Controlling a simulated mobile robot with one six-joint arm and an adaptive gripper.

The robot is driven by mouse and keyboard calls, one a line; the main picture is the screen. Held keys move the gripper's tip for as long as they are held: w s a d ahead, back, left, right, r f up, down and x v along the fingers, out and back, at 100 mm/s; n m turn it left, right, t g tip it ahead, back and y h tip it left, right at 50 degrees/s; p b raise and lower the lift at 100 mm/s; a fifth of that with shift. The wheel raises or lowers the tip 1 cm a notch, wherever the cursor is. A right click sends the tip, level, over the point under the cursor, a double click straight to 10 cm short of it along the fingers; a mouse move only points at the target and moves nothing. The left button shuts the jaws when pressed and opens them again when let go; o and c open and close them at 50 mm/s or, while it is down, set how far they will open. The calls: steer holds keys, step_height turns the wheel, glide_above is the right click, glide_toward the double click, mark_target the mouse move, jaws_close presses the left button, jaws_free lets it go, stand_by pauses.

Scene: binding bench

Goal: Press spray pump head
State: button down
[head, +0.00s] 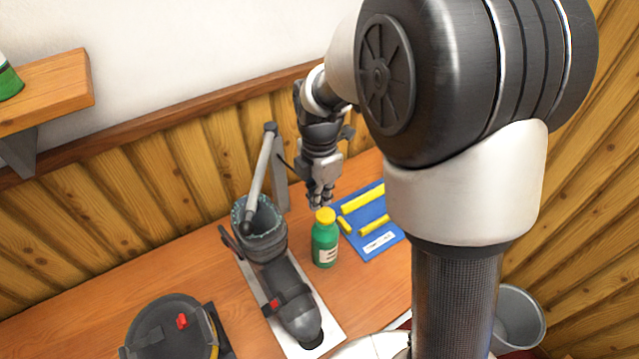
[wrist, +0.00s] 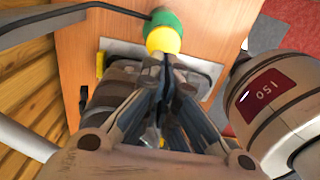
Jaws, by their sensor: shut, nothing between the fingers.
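A green bottle (head: 325,247) with a yellow top (head: 325,215) and a white label stands upright on the wooden bench. My gripper (head: 321,201) points down just above the yellow top, with its fingers shut and empty. In the wrist view, the closed fingertips (wrist: 167,62) lie at the near edge of the yellow top (wrist: 163,39). The green body (wrist: 165,18) shows just beyond it. I cannot tell whether the fingertips touch the top.
A grey boot (head: 288,290) on a pale plate stands left of the bottle, with a grey lever arm (head: 262,170) above it. A blue mat (head: 372,243) with yellow pieces lies to the right. A dark round device (head: 170,335) sits front left. A metal bucket (head: 521,318) is at right.

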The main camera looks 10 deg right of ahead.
mark_target(320, 217)
steer(key=shift+f+b, duration=0.4)
steer(key=shift+f, duration=1.85)
